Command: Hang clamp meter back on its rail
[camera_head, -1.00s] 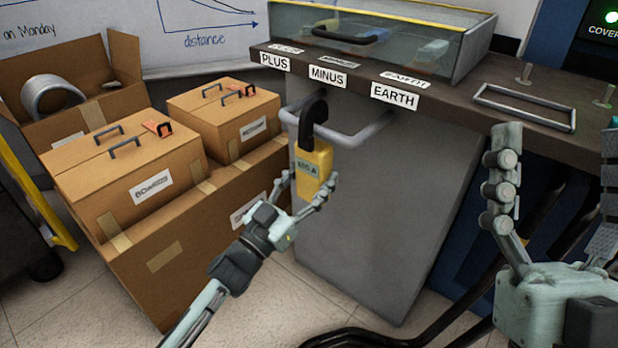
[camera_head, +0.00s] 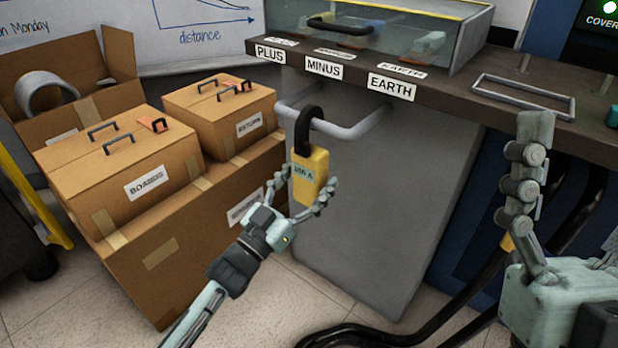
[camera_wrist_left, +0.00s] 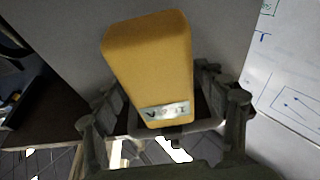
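The clamp meter has a yellow body (camera_head: 310,174) and a black jaw (camera_head: 303,128). It hangs upright at the grey rail (camera_head: 345,131), the jaw overlapping the bar's left part. Whether the jaw fully encircles the bar is hidden. My left gripper (camera_head: 309,177) is open around the lower body, one finger on each side, with narrow gaps. In the left wrist view the yellow body (camera_wrist_left: 150,65) fills the middle between the fingers, with a small gap at the right finger. My right gripper (camera_head: 560,190) is at the right edge, fingers apart and empty, one mostly cut off.
The rail juts from a grey cabinet (camera_head: 400,190) under a dark counter with PLUS, MINUS and EARTH labels (camera_head: 392,87). Cardboard boxes (camera_head: 150,190) stand close left of my left gripper. Black cables (camera_head: 440,325) lie low at the right.

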